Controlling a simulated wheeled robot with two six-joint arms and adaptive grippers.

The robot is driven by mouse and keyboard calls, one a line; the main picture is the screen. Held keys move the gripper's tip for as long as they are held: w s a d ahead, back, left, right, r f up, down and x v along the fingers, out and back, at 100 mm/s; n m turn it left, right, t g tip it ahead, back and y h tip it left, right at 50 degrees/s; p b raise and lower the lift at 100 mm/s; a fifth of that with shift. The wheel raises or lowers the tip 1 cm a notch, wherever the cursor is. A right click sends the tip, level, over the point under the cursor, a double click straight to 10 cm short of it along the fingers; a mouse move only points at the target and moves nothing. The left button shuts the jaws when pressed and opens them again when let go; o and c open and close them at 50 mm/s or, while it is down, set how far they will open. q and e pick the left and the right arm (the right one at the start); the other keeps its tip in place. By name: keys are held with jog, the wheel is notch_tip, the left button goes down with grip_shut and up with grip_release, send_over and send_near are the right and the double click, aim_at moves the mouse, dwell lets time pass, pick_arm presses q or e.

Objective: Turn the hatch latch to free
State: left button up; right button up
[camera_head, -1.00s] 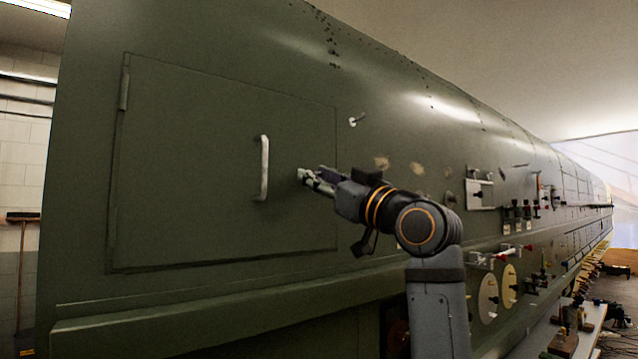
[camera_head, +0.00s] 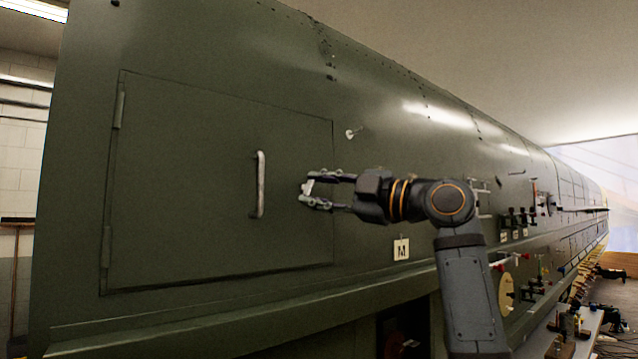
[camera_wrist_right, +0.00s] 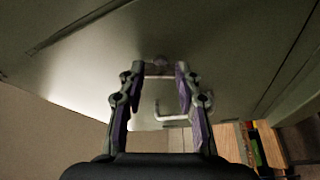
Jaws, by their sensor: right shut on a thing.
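The closed hatch (camera_head: 190,190) is a dark green door with a pale vertical handle (camera_head: 259,184) near its right side. My right gripper (camera_head: 308,190) is at the hatch's right part, right of the handle, fingers pointing left. It is shut on a small pale latch piece (camera_head: 307,187), whose shape is mostly hidden by the fingertips. In the right wrist view, my fingers (camera_wrist_right: 158,80) stand on either side of a small light part (camera_wrist_right: 160,69), and the handle (camera_wrist_right: 172,115) shows between and below them. My left gripper is not in view.
A small pale knob (camera_head: 352,133) sticks out of the fuselage right of the hatch's upper edge. A label marked M (camera_head: 401,249) is below my right wrist. Several fittings (camera_head: 515,222) line the fuselage farther right. A ledge runs beneath the hatch.

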jog(key=shift+r+n+g+h+p, duration=0.15)
jog(key=shift+n+g+h+p, duration=0.2)
jog(key=shift+n+p, duration=0.55)
jog(key=shift+r+n+g+h+p, duration=0.1)
jog(key=shift+n+g+h+p, duration=0.2)
jog(key=shift+n, duration=1.1)
jog(key=o, duration=1.2)
jog(key=shift+c, duration=0.2)
jog(key=shift+d, duration=0.15)
jog(key=v, duration=1.1)
jog(key=shift+s+d, duration=0.2)
jog(key=shift+d, duration=0.1)
